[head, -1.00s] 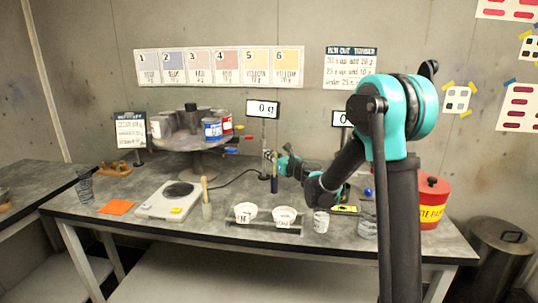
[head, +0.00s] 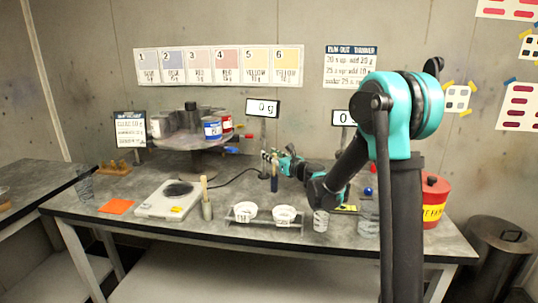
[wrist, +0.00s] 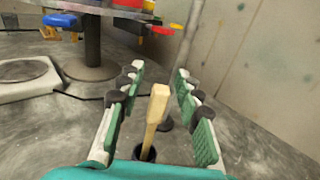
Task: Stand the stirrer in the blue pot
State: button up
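The stirrer, a pale wooden stick (wrist: 157,104), stands nearly upright between my gripper's fingers in the wrist view. Its lower end appears to be inside a dark round opening (wrist: 147,154). In the head view a narrow dark blue pot (head: 274,184) stands on the bench below the wooden stick (head: 274,164). My gripper (wrist: 157,110) is open around the stick, with a gap on both sides. In the head view my gripper (head: 272,157) reaches the stick from the right. The pot's inside and the stick's lower tip are hidden.
A similar wooden handle (head: 204,187) stands in a grey pot (head: 207,211) beside the white scale (head: 167,200). Two white cups (head: 246,211) stand in a rack at the front. A can carousel (head: 192,148) and a display pole (wrist: 190,35) stand behind.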

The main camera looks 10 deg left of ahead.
jog(key=v, duration=0.8)
jog(key=shift+s+d, duration=0.25)
